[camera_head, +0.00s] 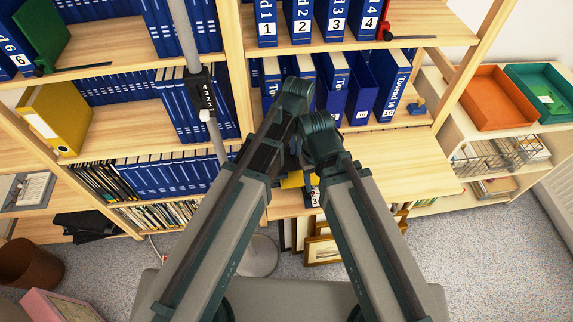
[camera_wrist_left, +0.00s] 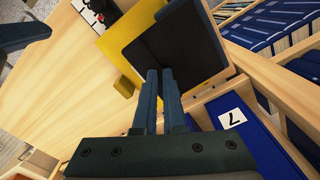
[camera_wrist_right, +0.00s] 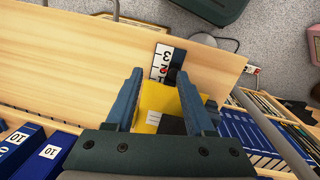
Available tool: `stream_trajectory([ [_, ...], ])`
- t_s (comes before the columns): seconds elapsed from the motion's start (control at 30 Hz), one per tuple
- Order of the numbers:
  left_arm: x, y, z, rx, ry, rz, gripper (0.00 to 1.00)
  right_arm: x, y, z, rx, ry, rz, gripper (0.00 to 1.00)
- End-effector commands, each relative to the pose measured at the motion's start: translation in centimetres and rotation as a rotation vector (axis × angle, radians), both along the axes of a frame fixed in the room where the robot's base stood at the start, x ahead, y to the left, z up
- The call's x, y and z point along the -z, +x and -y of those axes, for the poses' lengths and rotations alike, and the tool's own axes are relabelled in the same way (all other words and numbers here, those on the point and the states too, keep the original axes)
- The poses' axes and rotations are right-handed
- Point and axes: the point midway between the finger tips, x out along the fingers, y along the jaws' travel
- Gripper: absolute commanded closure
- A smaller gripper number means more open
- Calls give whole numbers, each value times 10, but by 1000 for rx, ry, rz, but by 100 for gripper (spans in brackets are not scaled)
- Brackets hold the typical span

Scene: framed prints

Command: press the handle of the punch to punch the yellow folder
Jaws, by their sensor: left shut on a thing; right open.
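The yellow folder (camera_wrist_left: 122,42), with a large black area on it, lies over the light wooden desktop. It also shows in the right wrist view (camera_wrist_right: 157,97) and as a small yellow patch in the head view (camera_head: 292,181). My left gripper (camera_wrist_left: 160,75) is shut at the folder's edge; the exact contact is hidden. The punch, with a white numbered face and dark parts, stands at the folder's far end in the right wrist view (camera_wrist_right: 161,62) and partly in the left (camera_wrist_left: 92,14). My right gripper (camera_wrist_right: 163,78) is open above the folder, short of the punch.
Blue numbered binders (camera_head: 333,90) fill the shelves behind the desktop (camera_head: 395,165). The desktop is bare on its right. Orange (camera_head: 497,97) and green (camera_head: 541,92) trays stand farther right. A yellow binder (camera_head: 60,117) is on the left shelf.

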Motion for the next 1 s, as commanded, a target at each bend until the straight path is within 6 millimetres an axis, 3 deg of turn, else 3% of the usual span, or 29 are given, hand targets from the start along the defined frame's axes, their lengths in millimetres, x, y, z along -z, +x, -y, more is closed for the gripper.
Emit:
stream_trajectory([
  [1.0, -91, 0, 0, 0, 0, 1, 100, -91, 0, 0, 0, 0, 0, 46],
])
